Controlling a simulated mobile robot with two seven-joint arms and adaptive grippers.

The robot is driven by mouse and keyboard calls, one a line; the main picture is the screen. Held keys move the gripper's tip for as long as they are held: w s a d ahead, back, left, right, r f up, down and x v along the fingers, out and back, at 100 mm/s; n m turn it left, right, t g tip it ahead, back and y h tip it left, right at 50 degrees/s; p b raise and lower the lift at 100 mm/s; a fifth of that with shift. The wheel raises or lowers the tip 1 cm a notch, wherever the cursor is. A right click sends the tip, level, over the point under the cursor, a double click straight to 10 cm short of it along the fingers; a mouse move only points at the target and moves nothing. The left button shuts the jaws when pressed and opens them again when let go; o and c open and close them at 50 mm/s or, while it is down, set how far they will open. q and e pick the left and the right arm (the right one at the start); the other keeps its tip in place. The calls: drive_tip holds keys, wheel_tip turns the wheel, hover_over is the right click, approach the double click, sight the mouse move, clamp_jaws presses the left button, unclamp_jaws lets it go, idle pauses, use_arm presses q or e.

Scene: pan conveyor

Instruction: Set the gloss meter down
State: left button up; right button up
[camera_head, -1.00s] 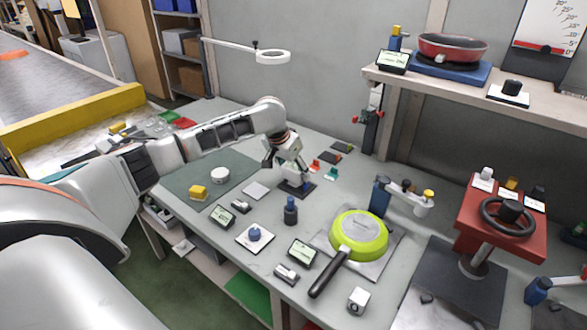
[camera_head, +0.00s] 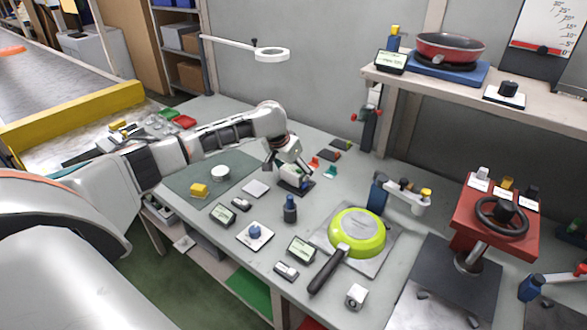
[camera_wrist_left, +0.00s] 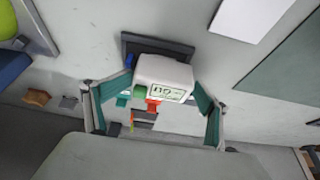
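The gloss meter is a white block with a small display and a green part, clearest in the left wrist view (camera_wrist_left: 162,76). In the head view the gloss meter (camera_head: 291,176) is partly hidden by the gripper, at a dark pad (camera_head: 304,190) on the bench. My left gripper (camera_wrist_left: 163,84) has its teal finger pads on both sides of the meter, with the tips against its sides. In the head view my left gripper (camera_head: 284,168) is low over the bench. I cannot tell whether the meter touches the pad. My right gripper is not in view.
Near the pad are a white square plate (camera_head: 256,188), a blue-black cylinder (camera_head: 290,209) and small red and green pieces. A lime pan (camera_head: 356,232) lies to the right. A ring lamp (camera_head: 271,54) stands above. A green mat (camera_head: 195,182) with a yellow block lies left.

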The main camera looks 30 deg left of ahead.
use_arm(q)
drive_tip(key=shift+s+a+f, duration=0.15)
drive_tip(key=shift+a+f, duration=0.1)
drive_tip(key=shift+a, duration=0.05)
drive_tip(key=shift+d+r, duration=0.1)
drive_tip(key=shift+r, duration=0.1)
idle(0.4)
drive_tip(key=shift+w+r+b, duration=0.1)
drive_tip(key=shift+w+b, duration=0.1)
drive_tip(key=shift+b, duration=0.25)
drive_tip(key=b, duration=0.6)
drive_tip(key=shift+s, duration=0.1)
drive_tip(key=p+v, duration=0.4)
drive_tip(key=v, duration=0.9)
